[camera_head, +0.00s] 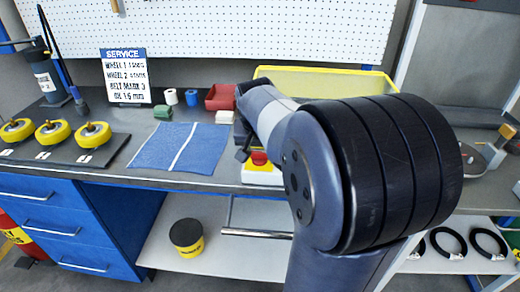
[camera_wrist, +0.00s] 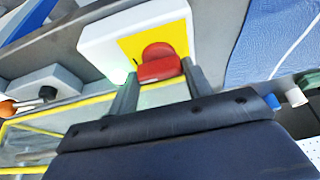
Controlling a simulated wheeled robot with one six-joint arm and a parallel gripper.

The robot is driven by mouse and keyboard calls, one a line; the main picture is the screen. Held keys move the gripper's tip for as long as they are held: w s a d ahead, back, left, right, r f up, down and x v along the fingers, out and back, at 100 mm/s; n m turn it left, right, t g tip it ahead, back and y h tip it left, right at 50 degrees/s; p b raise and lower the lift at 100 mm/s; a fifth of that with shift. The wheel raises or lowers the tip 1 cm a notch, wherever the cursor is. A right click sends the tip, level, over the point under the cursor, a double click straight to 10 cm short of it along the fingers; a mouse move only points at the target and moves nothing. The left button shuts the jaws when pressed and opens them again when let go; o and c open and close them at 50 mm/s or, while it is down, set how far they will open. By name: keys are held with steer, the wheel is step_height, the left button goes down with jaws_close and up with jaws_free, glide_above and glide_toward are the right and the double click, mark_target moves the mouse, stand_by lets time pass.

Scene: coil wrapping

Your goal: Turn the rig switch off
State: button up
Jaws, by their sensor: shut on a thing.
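The rig switch is a red knob (camera_wrist: 158,66) on a yellow plate on a white box (camera_wrist: 105,38). In the head view the red knob (camera_head: 259,158) and white box (camera_head: 262,178) sit at the bench's front edge, partly hidden by my arm. My gripper (camera_wrist: 160,76) has one finger on each side of the knob in the wrist view and is shut on it. A green glow shows on the box beside the left finger. In the head view my gripper (camera_head: 242,140) is mostly hidden behind my arm.
A blue mat (camera_head: 180,148) lies left of the switch, with yellow wheels (camera_head: 53,132) farther left. A yellow-rimmed tray (camera_head: 345,80) is behind my arm. A grey box with a black knob (camera_wrist: 47,92) shows in the wrist view. Small blocks stand behind the mat.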

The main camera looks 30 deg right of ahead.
steer(key=c, duration=0.3)
steer(key=shift+n, duration=0.3)
steer(key=n, duration=0.1)
steer(key=n+y+p, duration=0.1)
steer(key=n, duration=0.1)
steer(key=shift+d+t+y, duration=0.15)
steer(key=shift+t+y, duration=0.15)
steer(key=n+y, duration=0.1)
steer(key=n, duration=0.4)
steer(key=shift+d+y, duration=0.15)
steer(key=shift+y, duration=0.25)
steer(key=shift+o, duration=0.2)
steer(key=n, duration=0.2)
steer(key=n+y, duration=0.1)
steer(key=n, duration=0.1)
steer(key=shift+w+n+g+y, duration=0.15)
steer(key=shift+n+g+y, duration=0.15)
steer(key=shift+g, duration=0.1)
steer(key=shift+w+d+n+g+y, duration=0.1)
steer(key=shift+n+g+y, duration=0.2)
steer(key=shift+n, duration=0.85)
steer(key=shift+n+g+y, duration=0.2)
steer(key=shift+n+y, duration=0.2)
steer(key=shift+n, duration=0.75)
steer(key=shift+c, duration=0.2)
